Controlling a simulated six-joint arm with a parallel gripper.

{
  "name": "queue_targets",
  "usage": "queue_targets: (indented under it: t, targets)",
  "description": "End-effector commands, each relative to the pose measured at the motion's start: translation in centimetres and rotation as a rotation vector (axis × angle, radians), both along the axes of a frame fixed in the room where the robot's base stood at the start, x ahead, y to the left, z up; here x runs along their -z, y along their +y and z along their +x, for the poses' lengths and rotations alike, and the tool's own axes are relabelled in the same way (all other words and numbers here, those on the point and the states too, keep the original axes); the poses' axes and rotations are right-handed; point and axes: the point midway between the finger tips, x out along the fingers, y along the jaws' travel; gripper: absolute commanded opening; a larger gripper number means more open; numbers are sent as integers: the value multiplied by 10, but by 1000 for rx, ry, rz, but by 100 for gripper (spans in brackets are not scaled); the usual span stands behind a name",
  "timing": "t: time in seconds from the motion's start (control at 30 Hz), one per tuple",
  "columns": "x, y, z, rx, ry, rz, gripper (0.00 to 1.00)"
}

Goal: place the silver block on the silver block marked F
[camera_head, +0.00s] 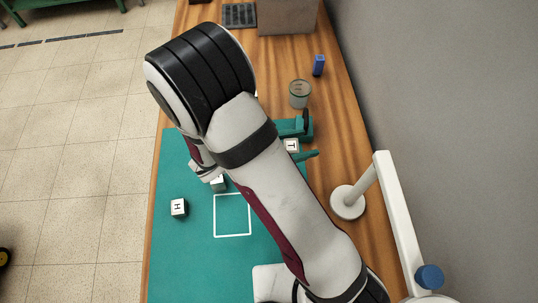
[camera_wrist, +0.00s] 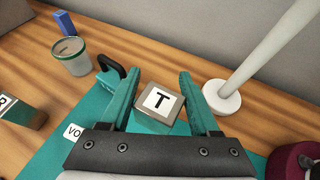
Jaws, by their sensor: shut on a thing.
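My gripper (camera_wrist: 160,98) has two teal fingers, closed on the sides of a block with a white top marked T (camera_wrist: 161,103). The T block (camera_head: 291,146) also shows in the head view, between the fingers at the right edge of the teal mat. I cannot tell from the wrist view whether it touches the surface. A block marked H (camera_head: 179,208) stands on the mat at left. Another block (camera_head: 218,184) is partly hidden behind my arm, its letter unseen. No F is readable.
The teal mat (camera_head: 165,260) has a white square outline (camera_head: 232,215). A clear cup (camera_head: 299,94), a blue item (camera_head: 318,65) and a white lamp base (camera_head: 347,202) stand on the wooden table. A black handle (camera_wrist: 118,68) is beside the left finger. A white label (camera_wrist: 73,131) is nearby.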

Motion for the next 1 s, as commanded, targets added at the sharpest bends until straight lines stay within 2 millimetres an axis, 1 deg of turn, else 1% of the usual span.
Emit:
queue_targets:
  t: [0.07, 0.17, 0.27, 0.3, 0.37, 0.4, 0.5, 0.6, 0.67, 0.77, 1.0]
  targets:
    - [-3, 4, 1, -16, -1, 1, 0]
    - [-6, 22, 6, -99, 0, 4, 0]
    - [-14, 57, 12, -252, 1, 7, 0]
    - [-17, 73, 13, -323, 1, 8, 0]
    - [-23, 100, 13, -434, 1, 10, 0]
    - [-27, 118, 12, -509, 1, 9, 0]
    - [-36, 158, 5, -678, 0, 6, 0]
    - [-42, 185, -2, -788, 0, 2, 0]
    - [-40, 193, -5, -824, 2, 0, 0]
    - [-19, 196, -6, -842, 6, -5, 0]
    - [30, 196, -6, -838, 5, -3, 0]
